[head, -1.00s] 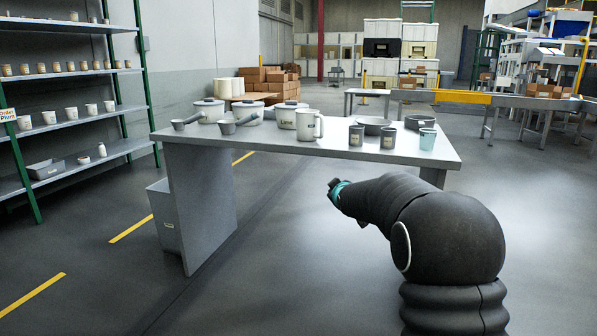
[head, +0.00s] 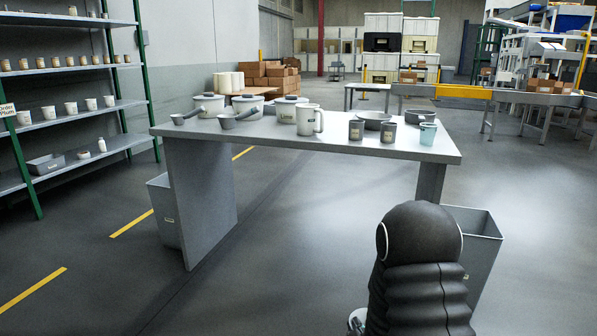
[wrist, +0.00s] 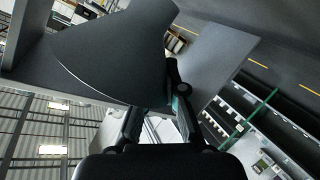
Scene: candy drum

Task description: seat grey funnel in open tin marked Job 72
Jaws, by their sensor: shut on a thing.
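A dark grey cone-shaped piece, the grey funnel (wrist: 115,55), fills the upper left of the wrist view. My gripper (wrist: 165,105) is shut on it, and the hold is partly hidden behind the funnel. In the head view my arm is folded low at the right front, and the gripper and funnel cannot be made out. Two small grey open tins (head: 356,129) (head: 390,133) with labels stand near the table's front right. A pale blue tin (head: 428,134) stands right of them. The labels are too small to read, so I cannot tell which is Job 72.
The grey table (head: 300,143) also holds lidded pots (head: 208,105), a white jug (head: 309,120), a grey pan (head: 373,121) and grey scoops (head: 240,121). Grey bins stand below at left (head: 164,210) and right (head: 483,245). Shelves (head: 75,112) line the left wall. Floor before the table is clear.

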